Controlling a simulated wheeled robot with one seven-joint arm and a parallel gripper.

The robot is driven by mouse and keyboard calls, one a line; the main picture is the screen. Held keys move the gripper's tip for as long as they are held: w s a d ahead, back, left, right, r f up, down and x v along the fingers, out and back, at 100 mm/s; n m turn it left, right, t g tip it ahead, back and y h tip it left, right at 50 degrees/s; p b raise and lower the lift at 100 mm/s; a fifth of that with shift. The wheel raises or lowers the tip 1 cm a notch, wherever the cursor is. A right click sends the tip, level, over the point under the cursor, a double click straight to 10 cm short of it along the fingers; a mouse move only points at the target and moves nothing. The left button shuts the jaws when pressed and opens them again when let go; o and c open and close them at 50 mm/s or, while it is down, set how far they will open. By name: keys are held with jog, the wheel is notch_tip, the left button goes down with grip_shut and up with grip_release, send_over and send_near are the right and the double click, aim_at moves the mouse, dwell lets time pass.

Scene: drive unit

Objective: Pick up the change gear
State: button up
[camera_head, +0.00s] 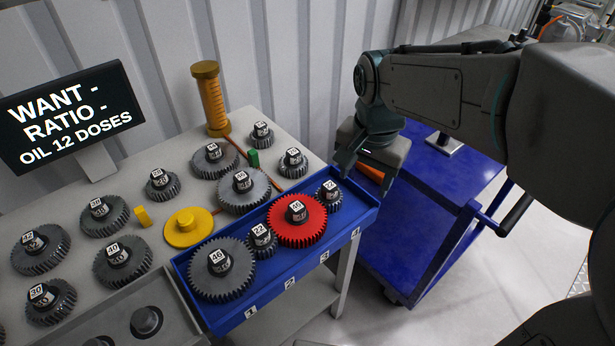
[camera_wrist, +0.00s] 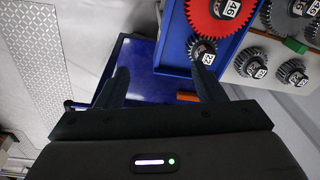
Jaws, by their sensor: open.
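Several dark grey toothed gears with number labels stand on a grey table; which one is the change gear, I cannot tell. A blue tray (camera_head: 250,318) holds a large grey gear (camera_head: 238,285), a small gear (camera_head: 262,248), a red gear (camera_head: 318,231) and a small gear (camera_head: 334,205) at its right end. My gripper (camera_head: 345,165) is just beyond the tray's right end, above the blue cart. In the wrist view my gripper (camera_wrist: 160,75) is open and empty. Its right finger is near the end small gear (camera_wrist: 196,45); the red gear (camera_wrist: 208,28) is above that.
A yellow disc (camera_head: 188,238), a yellow block (camera_head: 143,217), a green block (camera_head: 254,158) and an amber cylinder (camera_head: 213,102) stand among the table's gears. A black sign (camera_head: 65,115) is at left. A blue cart (camera_head: 385,245) stands at right.

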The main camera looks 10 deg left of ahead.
aim_at(296, 205)
jog(key=w+a+m+g, duration=0.1)
jog(key=w+a+m, duration=0.2)
jog(key=a, duration=1)
jog(key=f, duration=0.5)
jog(key=f+p, duration=0.1)
jog(key=f, duration=0.8)
jog(key=shift+a+f+p, duration=0.25)
jog(key=shift+f+p, duration=0.1)
jog(key=shift+p, duration=0.05)
grip_shut()
jog(key=shift+w+r, duration=0.1)
